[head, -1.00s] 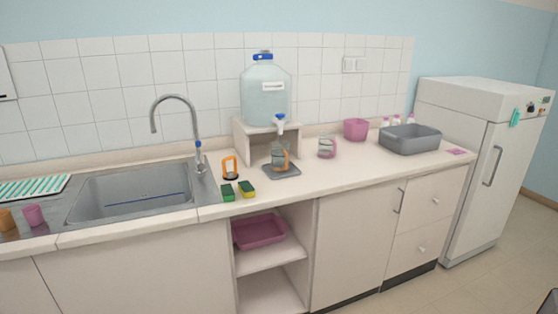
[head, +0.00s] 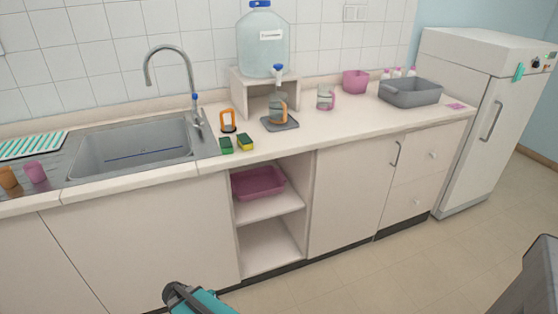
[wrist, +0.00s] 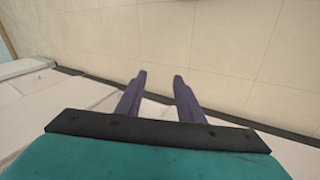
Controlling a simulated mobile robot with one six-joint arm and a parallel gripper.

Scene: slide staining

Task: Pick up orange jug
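The orange jug (head: 276,108) is a clear jug with an orange handle on its right side. It stands upright on a dark grey pad under the tap of the water dispenser, in the middle of the counter in the head view. My gripper (wrist: 159,77) shows in the wrist view as two dark purple fingers held apart with nothing between them. Tiled surface and pale panels lie beyond the fingers. A teal part of my arm shows at the bottom of the head view, far from the jug. The jug is not in the wrist view.
A similar jug with a pink handle (head: 326,97) stands to the right. An orange-handled stand (head: 228,121) and two sponges (head: 245,142) are to the left, beside the sink (head: 130,160). The blue-capped dispenser bottle (head: 263,50) rises above. A grey tub (head: 411,94) sits further right.

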